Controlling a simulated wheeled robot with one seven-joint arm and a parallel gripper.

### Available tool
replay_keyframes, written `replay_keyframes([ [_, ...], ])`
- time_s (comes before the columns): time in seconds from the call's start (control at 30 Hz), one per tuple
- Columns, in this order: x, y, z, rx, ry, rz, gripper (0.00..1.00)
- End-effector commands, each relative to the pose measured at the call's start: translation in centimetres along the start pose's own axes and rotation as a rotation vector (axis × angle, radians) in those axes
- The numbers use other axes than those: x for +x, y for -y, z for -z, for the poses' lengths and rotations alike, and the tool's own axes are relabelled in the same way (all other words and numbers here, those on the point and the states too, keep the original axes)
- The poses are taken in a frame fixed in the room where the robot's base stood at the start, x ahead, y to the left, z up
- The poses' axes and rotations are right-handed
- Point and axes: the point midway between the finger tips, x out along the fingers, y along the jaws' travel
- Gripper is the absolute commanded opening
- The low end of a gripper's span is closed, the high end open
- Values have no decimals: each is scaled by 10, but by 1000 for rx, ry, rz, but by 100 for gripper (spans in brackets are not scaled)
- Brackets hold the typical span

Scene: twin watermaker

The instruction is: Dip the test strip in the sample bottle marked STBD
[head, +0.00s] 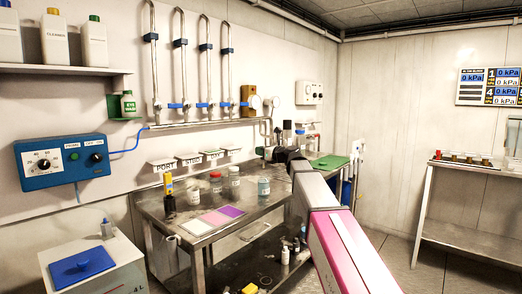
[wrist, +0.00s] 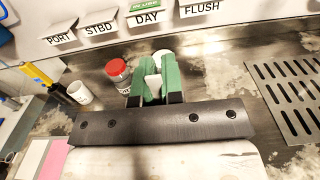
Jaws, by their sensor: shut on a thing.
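In the wrist view, my gripper (wrist: 154,80) has green finger pads shut on a small white piece (wrist: 153,86). I cannot tell whether it is the test strip. A round white top (wrist: 162,55) shows just beyond the fingertips, partly hidden by them. A red-capped bottle (wrist: 118,71) stands just left of the fingers, apart from them; it also shows in the head view (head: 215,182). A white STBD sign (wrist: 99,29) is on the wall side, between PORT and DAY. Bottle labels are too small to read. In the head view, a white-capped bottle (head: 234,178) stands right of the red-capped one.
A white cup (wrist: 79,92) and a yellow-and-black device (wrist: 40,80) stand at the left. A slotted grate (wrist: 290,95) lies at the right.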

Motion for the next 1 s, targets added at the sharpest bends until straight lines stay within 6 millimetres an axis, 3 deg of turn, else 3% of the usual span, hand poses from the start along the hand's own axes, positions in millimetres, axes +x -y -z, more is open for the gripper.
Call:
replay_keyframes([
  [1.0, 0, 0, 61, 1, 0, 1, 0],
])
